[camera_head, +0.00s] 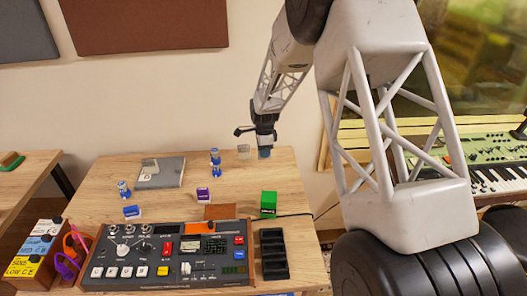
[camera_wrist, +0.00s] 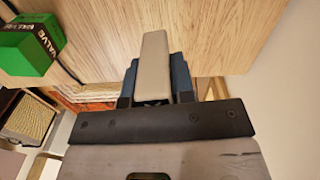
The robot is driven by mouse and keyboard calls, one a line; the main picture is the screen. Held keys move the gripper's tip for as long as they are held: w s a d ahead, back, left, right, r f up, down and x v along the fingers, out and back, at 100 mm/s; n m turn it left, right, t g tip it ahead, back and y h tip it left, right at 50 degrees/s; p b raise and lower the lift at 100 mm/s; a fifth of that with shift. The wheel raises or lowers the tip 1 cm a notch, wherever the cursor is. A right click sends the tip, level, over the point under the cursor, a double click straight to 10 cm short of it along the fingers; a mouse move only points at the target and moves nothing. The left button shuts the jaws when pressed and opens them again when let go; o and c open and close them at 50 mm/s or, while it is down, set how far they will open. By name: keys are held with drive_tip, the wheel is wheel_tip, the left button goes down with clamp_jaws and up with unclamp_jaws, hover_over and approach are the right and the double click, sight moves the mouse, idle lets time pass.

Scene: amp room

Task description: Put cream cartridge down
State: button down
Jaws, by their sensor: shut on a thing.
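The cream cartridge (camera_wrist: 154,62) is a long pale block in the wrist view. My gripper (camera_wrist: 154,85) is shut on it, with a dark blue finger on each side. The block sticks out past the fingertips, with wood grain beyond it. In the head view, my gripper (camera_head: 264,151) points down over the back right part of the wooden table (camera_head: 92,198). The cartridge cannot be made out clearly there, and I cannot tell its height above the table.
A green box (camera_head: 268,203), also in the wrist view (camera_wrist: 28,46), stands near the right edge. A black slotted tray (camera_head: 273,255) and a control panel (camera_head: 165,250) fill the front. Blue-white figures (camera_head: 215,162) and small boxes (camera_head: 203,194) stand mid-table. A grey slab (camera_head: 168,174) lies back left.

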drive_tip(key=shift+r, duration=0.15)
drive_tip(key=r, duration=0.4)
drive_tip(key=shift+a+r, duration=0.3)
drive_tip(key=shift+r, duration=0.1)
drive_tip(key=s+a, duration=0.3)
drive_tip(key=a, duration=0.8)
drive_tip(key=s+a+m, duration=0.1)
drive_tip(key=s+a, duration=0.2)
drive_tip(key=a, duration=0.8)
drive_tip(key=s+a, duration=0.3)
drive_tip(key=a, duration=0.8)
wheel_tip(320, 180, down, 7)
drive_tip(key=shift+w+d+f, duration=0.2)
drive_tip(key=shift+w+d, duration=0.05)
drive_tip(key=shift+d, duration=0.2)
hover_over(169, 168)
drive_tip(key=shift+f, duration=0.75)
